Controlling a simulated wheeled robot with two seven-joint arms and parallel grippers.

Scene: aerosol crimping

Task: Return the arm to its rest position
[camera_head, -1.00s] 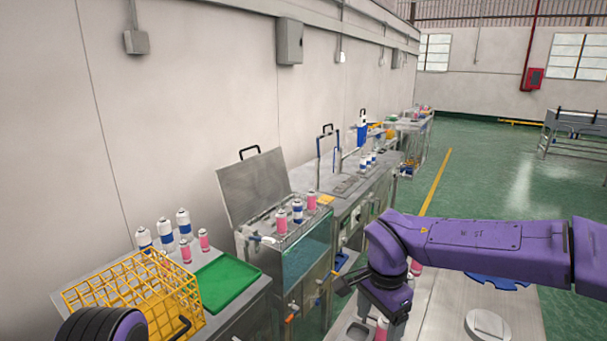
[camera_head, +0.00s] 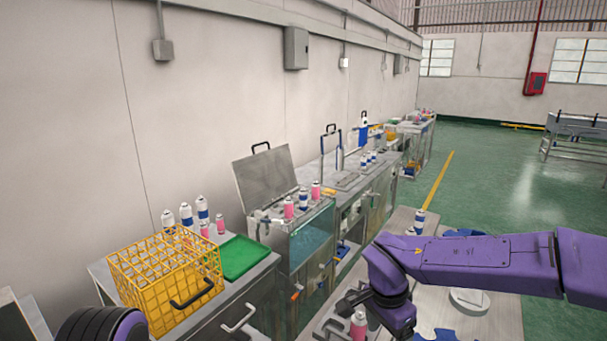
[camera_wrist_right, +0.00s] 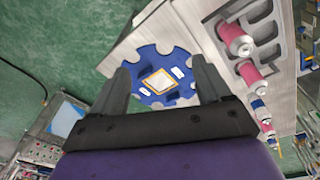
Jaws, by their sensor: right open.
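My right arm (camera_head: 480,262) is purple and comes in from the right in the head view. Its gripper points down over the near end of a metal worktable. In the right wrist view my right gripper (camera_wrist_right: 163,82) has its two dark fingers spread apart, with nothing held between them.
A yellow wire basket (camera_head: 160,290) and a green tray (camera_head: 243,257) sit on the left bench by several cans. A metal tank with a raised lid (camera_head: 264,180) stands behind. A pink-bodied can (camera_head: 358,327) is close under my right gripper.

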